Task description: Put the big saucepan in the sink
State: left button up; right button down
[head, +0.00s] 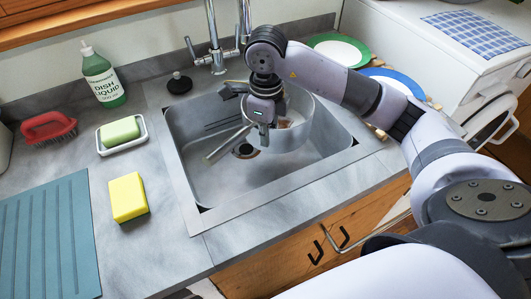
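The big saucepan (297,138) is a grey metal pan inside the sink basin (215,187). Its long handle (228,146) points to the lower left, over the basin. My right gripper (262,112) is over the left part of the pan, near where the handle joins it. A dark finger-like part sticks out to the left. The fingertips are mostly hidden, so I cannot tell whether they hold the pan. I cannot tell whether the pan's base touches the basin floor. My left gripper is not in view.
A faucet (215,55) stands behind the sink. To the left are a dish liquid bottle (103,80), a green soap (120,130) in a white dish, a red brush (48,127), a yellow sponge (128,197) and a teal mat (45,240). Plates (340,50) stand at the right.

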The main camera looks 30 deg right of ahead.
notch_tip(320, 180, down, 12)
jog(key=shift+r+p, duration=0.2)
jog(key=shift+p, duration=0.25)
jog(key=shift+w, duration=0.45)
jog(key=w, duration=0.1)
jog(key=w+p, duration=0.1)
jog(key=w, duration=0.1)
jog(key=shift+w+d+f, duration=0.1)
jog(key=shift+f, duration=0.25)
jog(key=shift+f+p, duration=0.2)
jog(key=shift+p, duration=0.1)
jog(key=shift+f, duration=0.2)
jog(key=c, duration=1.8)
grip_release()
